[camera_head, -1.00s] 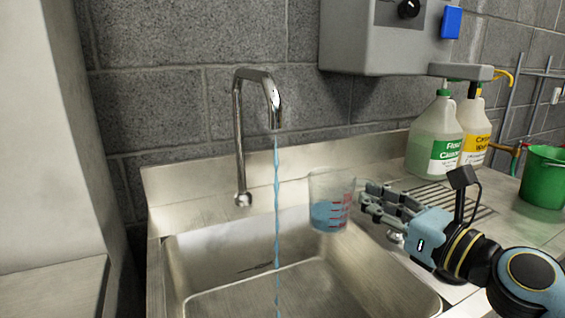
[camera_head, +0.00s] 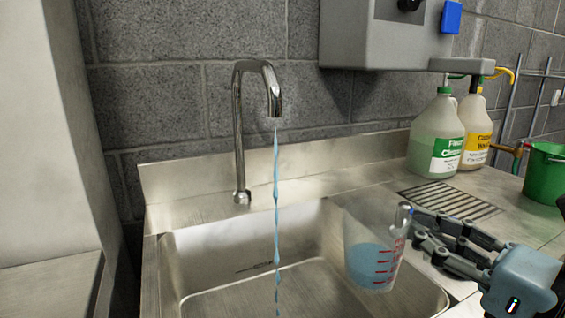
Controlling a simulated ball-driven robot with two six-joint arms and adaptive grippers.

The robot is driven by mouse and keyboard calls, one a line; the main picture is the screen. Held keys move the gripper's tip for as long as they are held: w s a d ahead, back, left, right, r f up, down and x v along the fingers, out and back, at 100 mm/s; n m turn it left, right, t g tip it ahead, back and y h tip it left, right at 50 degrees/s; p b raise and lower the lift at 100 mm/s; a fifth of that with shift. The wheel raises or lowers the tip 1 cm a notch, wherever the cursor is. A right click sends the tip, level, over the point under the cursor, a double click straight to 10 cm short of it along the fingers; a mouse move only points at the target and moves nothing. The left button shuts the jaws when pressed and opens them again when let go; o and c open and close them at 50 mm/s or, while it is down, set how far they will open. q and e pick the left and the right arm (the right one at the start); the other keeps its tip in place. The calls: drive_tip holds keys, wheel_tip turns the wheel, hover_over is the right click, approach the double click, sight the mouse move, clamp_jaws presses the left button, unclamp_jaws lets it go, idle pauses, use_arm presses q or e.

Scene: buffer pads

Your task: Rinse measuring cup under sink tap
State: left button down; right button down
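The clear measuring cup (camera_head: 374,255) with red markings holds some blue water and is tilted over the right side of the sink basin. My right gripper (camera_head: 418,232) comes in from the right with its fingers at the cup's right side, shut on it by the look of it. The chrome tap (camera_head: 239,130) stands at the back of the sink (camera_head: 190,206). A thin blue stream of water (camera_head: 276,200) falls from its spout into the basin, left of the cup and apart from it. My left gripper is not in view.
A drain grate (camera_head: 447,201) lies on the counter right of the basin. Two labelled jugs (camera_head: 437,140) stand behind it, with a green bucket (camera_head: 543,175) at the far right. A grey wall box (camera_head: 385,45) hangs above. The basin's left side is clear.

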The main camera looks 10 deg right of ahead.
sight(373, 201)
drive_tip(key=s+b, duration=0.2)
drive_tip(key=s, duration=0.5)
drive_tip(key=shift+s, duration=0.15)
drive_tip(key=w+a+y, duration=0.1)
drive_tip(key=w, duration=0.3)
drive_tip(key=w+a+r+n, duration=0.1)
drive_tip(key=w, duration=0.4)
drive_tip(key=w+a+g+y, duration=0.1)
drive_tip(key=w+a, duration=0.1)
drive_tip(key=w, duration=0.2)
drive_tip(key=shift+w+r+n+y, duration=0.25)
drive_tip(key=shift+r+n+y, duration=0.05)
drive_tip(key=shift+n, duration=0.1)
